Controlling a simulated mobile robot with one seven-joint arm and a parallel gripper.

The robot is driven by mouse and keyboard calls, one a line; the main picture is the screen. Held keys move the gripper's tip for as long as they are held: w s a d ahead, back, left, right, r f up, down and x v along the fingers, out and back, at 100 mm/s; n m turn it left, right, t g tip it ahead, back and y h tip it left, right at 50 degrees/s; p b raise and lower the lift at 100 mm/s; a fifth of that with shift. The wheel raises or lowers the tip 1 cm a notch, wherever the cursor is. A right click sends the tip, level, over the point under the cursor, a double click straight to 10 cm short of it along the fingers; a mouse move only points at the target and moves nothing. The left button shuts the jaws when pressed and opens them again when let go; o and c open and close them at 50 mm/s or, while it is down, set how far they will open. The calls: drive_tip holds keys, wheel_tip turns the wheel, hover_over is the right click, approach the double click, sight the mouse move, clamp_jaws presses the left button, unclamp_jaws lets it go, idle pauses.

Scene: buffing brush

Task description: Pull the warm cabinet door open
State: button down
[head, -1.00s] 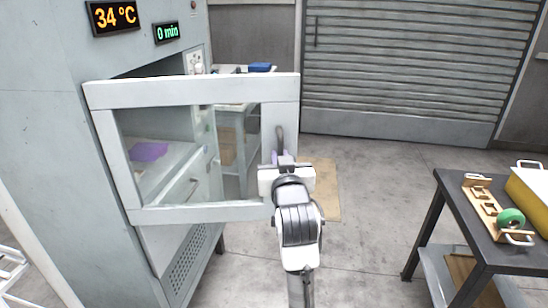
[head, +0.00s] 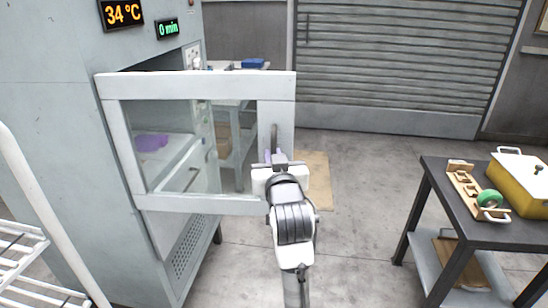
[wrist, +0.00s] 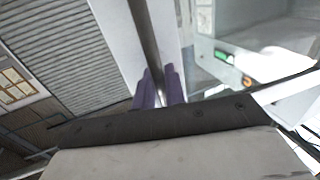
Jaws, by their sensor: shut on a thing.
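The warm cabinet (head: 50,130) stands at the left in the head view, with a 34 °C display. Its glass-windowed door (head: 200,85) stands open, swung out from the cabinet on its left side. A dark upright handle (head: 274,138) is on the door's right edge; it also runs up the wrist view (wrist: 147,35). My gripper (head: 275,158) is at the lower part of this handle. In the wrist view the purple fingers (wrist: 158,88) are shut on the handle. Through the glass a purple item (head: 151,142) shows in the cabinet; its kind is unclear.
A dark table (head: 445,190) at the right holds a wooden rack (head: 465,185), a green roll (head: 490,199) and a yellow box (head: 522,185). A white wire rack (head: 25,265) stands at lower left.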

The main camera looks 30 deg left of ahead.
drive_tip(key=c, duration=1.5)
unclamp_jaws()
drive_tip(key=shift+a, duration=0.1)
drive_tip(key=shift+c, duration=0.2)
drive_tip(key=shift+s, duration=0.1)
drive_tip(key=b+v, duration=1.3)
drive_tip(key=b, duration=0.3)
drive_tip(key=shift+s+d, duration=0.3)
